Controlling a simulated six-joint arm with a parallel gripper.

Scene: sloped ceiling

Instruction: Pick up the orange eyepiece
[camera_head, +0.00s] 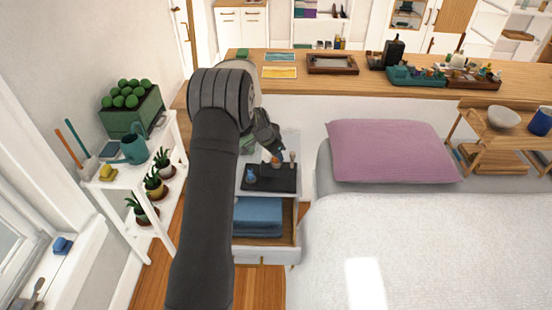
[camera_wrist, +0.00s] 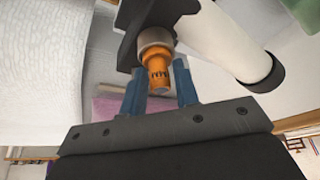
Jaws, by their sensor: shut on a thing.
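The orange eyepiece (camera_wrist: 156,70) shows in the wrist view, with a dark mark on its side and a grey-brown collar (camera_wrist: 155,38) at its upper end. My gripper (camera_wrist: 159,88) has its two blue-grey fingers on either side of the eyepiece and is shut on it. Beyond the collar are a black part and a white tube with a black end (camera_wrist: 228,40); whether the eyepiece is joined to them I cannot tell. In the head view my gripper (camera_head: 279,156) is low over the bedside stand (camera_head: 286,142), and the eyepiece is too small to make out clearly.
A dark tray (camera_head: 262,184) with a small blue item lies on the stand, above a drawer of folded blue cloth (camera_head: 258,214). A bed with a pink pillow (camera_head: 388,150) is to the right. A white plant shelf (camera_head: 120,183) stands left.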

